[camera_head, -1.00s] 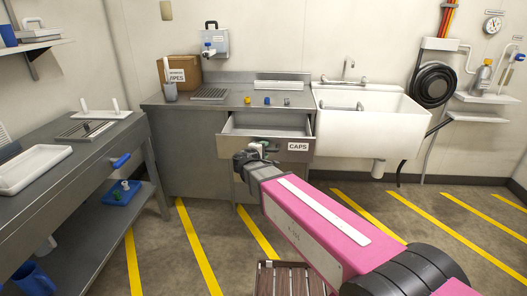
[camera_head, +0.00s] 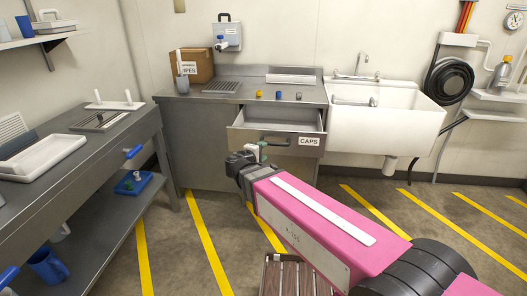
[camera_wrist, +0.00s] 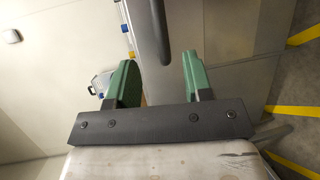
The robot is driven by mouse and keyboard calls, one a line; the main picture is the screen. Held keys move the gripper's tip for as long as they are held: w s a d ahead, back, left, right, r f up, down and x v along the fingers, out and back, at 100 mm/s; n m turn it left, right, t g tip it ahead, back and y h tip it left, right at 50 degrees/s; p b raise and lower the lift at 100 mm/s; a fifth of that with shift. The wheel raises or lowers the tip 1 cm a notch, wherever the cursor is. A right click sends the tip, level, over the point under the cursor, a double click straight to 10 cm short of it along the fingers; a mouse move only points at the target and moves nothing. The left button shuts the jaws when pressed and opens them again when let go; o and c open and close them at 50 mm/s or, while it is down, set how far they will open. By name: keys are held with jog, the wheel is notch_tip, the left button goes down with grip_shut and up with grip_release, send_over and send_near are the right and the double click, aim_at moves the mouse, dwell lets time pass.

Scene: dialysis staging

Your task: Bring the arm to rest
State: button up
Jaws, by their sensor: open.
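My gripper (camera_head: 256,153) is at the end of my pink arm, just in front of and below the drawer front in the head view. In the wrist view its two green fingers (camera_wrist: 157,78) are spread apart with nothing gripped between them. The drawer (camera_head: 309,141), labelled CAPS, stands open under the steel counter. Its handle (camera_head: 272,141) is beside my fingertips. In the wrist view a dark bar (camera_wrist: 157,30), seemingly that handle, shows beyond the fingers; the exact gap is hard to tell.
A steel counter (camera_head: 234,96) carries several small coloured caps. A white sink (camera_head: 385,130) stands right of it, a steel bench (camera_head: 75,160) on the left. A slatted stool (camera_head: 290,276) is below my arm. Striped floor is clear on the right.

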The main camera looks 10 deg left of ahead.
jog(key=s+d+f+m+g+y, duration=0.3)
jog(key=d+f+m+g, duration=0.4)
jog(key=d, duration=0.7)
jog(key=s+d+f+m+g+y, duration=0.3)
jog(key=s+d+f+m+g, duration=0.3)
jog(key=d+f, duration=0.5)
jog(key=d+g, duration=0.1)
jog(key=d, duration=0.3)
jog(key=shift+s+f+m+g+y, duration=0.15)
jog(key=shift+f+m+g+y, duration=0.15)
jog(key=shift+m+y, duration=0.1)
